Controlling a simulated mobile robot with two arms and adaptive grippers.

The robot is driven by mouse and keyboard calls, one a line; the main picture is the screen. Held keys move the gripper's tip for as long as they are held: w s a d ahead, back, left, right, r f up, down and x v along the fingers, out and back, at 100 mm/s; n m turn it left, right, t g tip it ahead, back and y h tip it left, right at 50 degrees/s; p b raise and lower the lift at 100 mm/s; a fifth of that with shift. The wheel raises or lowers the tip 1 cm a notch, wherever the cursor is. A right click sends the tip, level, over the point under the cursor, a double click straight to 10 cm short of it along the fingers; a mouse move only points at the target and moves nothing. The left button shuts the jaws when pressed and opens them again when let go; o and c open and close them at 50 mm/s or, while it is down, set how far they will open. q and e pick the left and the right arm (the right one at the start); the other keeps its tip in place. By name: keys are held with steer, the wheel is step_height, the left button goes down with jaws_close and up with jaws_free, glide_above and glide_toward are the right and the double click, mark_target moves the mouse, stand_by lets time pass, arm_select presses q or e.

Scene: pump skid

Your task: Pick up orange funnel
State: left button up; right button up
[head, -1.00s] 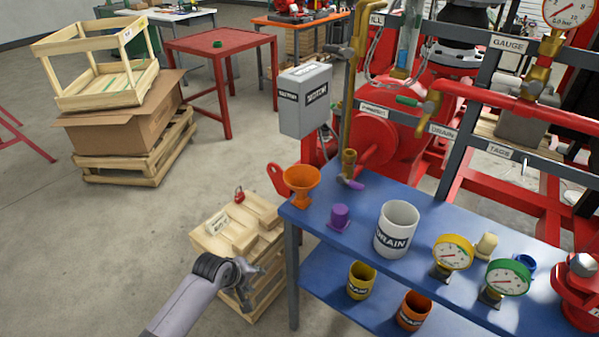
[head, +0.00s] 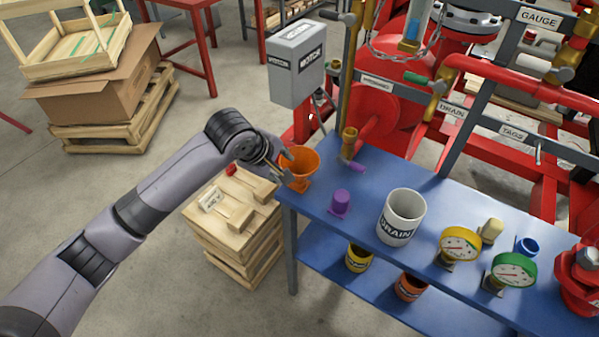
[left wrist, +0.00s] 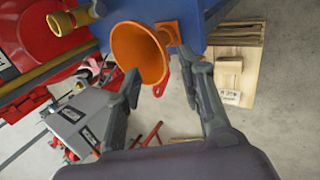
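I cannot tell whether a finger touches the funnel. My right gripper is in neither view.
A purple piece (head: 340,202), the white DRAIN mug (head: 401,217) and two gauges stand on the table. A brass pipe (head: 350,100) and the grey MOTOR box (head: 296,65) are close behind the funnel. A wooden crate stack (head: 240,225) stands left of the table.

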mark_target(300, 173)
arm_select(q)
steer(key=x, duration=0.3)
steer(key=p+x, duration=0.1)
steer(key=x, duration=0.3)
steer(key=shift+w+a+f+p, duration=0.15)
steer(key=shift+w+f+p, duration=0.1)
steer(key=shift+f+p, duration=0.05)
steer(key=shift+w+f, duration=0.15)
steer(key=shift+f, duration=0.3)
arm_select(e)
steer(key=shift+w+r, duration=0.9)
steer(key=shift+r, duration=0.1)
arm_select(q)
steer(key=shift+c, duration=0.5)
jaws_close()
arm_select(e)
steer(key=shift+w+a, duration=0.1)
